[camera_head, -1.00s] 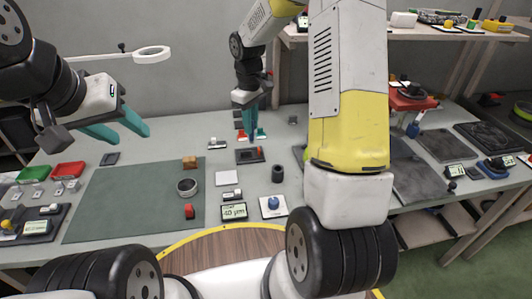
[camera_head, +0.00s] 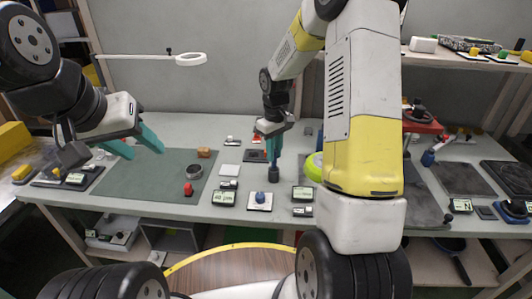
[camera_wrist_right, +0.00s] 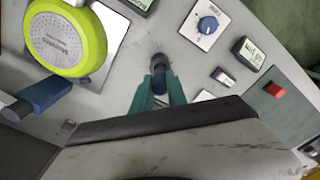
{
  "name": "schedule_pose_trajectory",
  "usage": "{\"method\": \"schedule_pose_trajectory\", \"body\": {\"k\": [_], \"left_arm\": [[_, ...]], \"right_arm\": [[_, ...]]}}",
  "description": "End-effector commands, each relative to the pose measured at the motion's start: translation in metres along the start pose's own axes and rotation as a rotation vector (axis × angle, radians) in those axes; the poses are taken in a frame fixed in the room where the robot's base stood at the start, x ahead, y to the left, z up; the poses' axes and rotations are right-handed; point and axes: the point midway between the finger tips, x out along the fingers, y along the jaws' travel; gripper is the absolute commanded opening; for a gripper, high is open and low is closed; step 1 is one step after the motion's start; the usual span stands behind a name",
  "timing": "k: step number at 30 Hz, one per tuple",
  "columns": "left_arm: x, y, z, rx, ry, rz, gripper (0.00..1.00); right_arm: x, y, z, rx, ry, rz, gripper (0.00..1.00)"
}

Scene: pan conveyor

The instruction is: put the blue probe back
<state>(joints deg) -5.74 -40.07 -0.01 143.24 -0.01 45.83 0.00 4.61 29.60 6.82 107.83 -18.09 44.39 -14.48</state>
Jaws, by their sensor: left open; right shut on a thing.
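My right gripper (camera_head: 274,147) is shut on the blue probe (camera_wrist_right: 160,82), which shows as a dark blue piece between its teal fingers in the right wrist view. It is over the small black round holder (camera_head: 274,173) on the table, which also shows just past the fingertips in the wrist view (camera_wrist_right: 158,61). The probe's lower end is hidden, so I cannot tell whether it is inside the holder. My left gripper (camera_head: 143,147) is open and empty, above the dark green mat (camera_head: 140,178).
Beside the holder are a blue-knob box (camera_head: 260,201), several small displays (camera_head: 302,193) and a lime-green disc (camera_head: 314,167), partly behind my right arm. A black ring (camera_head: 194,171) and red block (camera_head: 188,189) lie on the mat.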

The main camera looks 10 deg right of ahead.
Motion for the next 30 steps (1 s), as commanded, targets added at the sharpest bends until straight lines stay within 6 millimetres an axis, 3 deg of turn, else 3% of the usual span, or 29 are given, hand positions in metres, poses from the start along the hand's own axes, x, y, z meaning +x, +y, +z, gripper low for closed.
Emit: {"method": "schedule_pose_trajectory", "body": {"k": [10, 21, 22, 25, 30], "left_arm": [[0.0, 0.0, 0.0, 0.0, 0.001, 0.0, 0.45], [0.0, 0.0, 0.0, 0.0, 0.0, 0.0, 0.45], [0.0, 0.0, 0.0, 0.0, 0.0, 0.0, 0.45], [0.0, 0.0, 0.0, 0.0, 0.0, 0.0, 0.45], [0.0, 0.0, 0.0, 0.0, 0.0, 0.0, 0.45]], "right_arm": [[0.039, 0.0, 0.001, 0.0, -0.002, -0.001, 0.0], [0.044, 0.0, 0.0, 0.0, 0.0, 0.0, 0.0], [0.044, 0.0, 0.0, 0.0, 0.0, 0.0, 0.2], [0.044, 0.0, 0.0, 0.0, 0.0, 0.0, 0.4], [0.044, 0.0, 0.0, 0.0, 0.001, 0.0, 0.4]]}}
